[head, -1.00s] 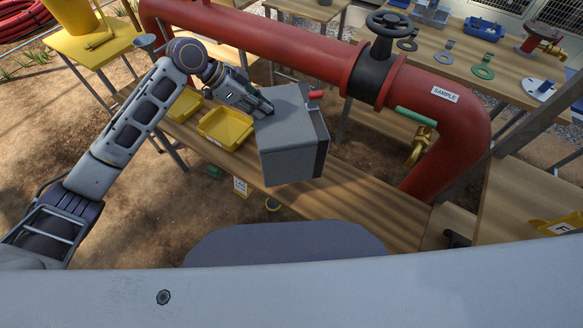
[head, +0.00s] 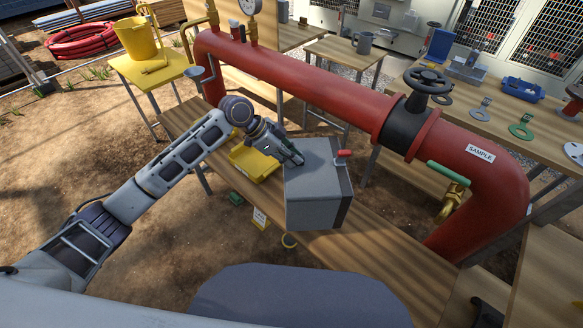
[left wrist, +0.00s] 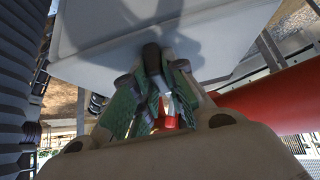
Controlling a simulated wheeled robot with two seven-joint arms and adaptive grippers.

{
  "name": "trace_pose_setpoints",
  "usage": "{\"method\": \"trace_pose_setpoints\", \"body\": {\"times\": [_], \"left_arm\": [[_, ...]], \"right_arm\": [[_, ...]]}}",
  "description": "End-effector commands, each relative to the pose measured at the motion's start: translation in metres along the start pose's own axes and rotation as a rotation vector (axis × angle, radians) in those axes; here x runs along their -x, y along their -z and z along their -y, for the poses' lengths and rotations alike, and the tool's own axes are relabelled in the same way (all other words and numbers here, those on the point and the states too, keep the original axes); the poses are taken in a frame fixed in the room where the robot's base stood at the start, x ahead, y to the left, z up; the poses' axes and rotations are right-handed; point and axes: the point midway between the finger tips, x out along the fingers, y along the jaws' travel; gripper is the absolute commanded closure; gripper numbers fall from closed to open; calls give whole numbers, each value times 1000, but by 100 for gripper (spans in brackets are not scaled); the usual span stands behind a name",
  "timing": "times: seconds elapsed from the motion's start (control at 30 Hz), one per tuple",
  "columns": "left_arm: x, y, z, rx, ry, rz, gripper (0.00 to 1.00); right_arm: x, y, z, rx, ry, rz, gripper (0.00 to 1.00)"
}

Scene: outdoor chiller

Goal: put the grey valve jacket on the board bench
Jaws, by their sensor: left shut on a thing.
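The grey valve jacket (head: 314,198) is a box with a dark right side, upright over the middle of the long wooden board bench (head: 385,255). Its lower edge overlaps the bench top in the head view, and I cannot tell whether it touches the boards. My left gripper (head: 296,157) is shut on the jacket at its upper left. In the left wrist view, the pale jacket face (left wrist: 110,35) fills the top, close to the green-padded fingers (left wrist: 162,105). A red lever (head: 343,154) shows at the jacket's far right edge. My right gripper is out of view.
A thick red pipe (head: 300,82) with a black handwheel (head: 428,80) runs behind the bench and bends down at right. A yellow tray (head: 253,163) sits on the bench left of the jacket. The bench is clear to the jacket's right.

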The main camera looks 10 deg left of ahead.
Motion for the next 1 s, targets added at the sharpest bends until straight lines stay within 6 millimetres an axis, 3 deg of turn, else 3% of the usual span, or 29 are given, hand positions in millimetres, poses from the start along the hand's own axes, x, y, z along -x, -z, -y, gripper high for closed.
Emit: {"method": "trace_pose_setpoints", "body": {"times": [0.23,0.43,0.63,0.93,0.97,1.0], "left_arm": [[-2,-2,0,0,1,-2,100],[-19,-15,0,2,0,-1,100],[-35,-27,0,1,1,-2,100],[-39,-30,0,-1,1,-1,100],[-39,-31,0,0,0,1,85],[-39,-31,0,0,0,1,80]], "right_arm": [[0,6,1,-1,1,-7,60],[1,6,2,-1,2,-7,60],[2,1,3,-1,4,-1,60],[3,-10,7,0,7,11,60],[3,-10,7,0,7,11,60],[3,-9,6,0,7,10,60]]}}
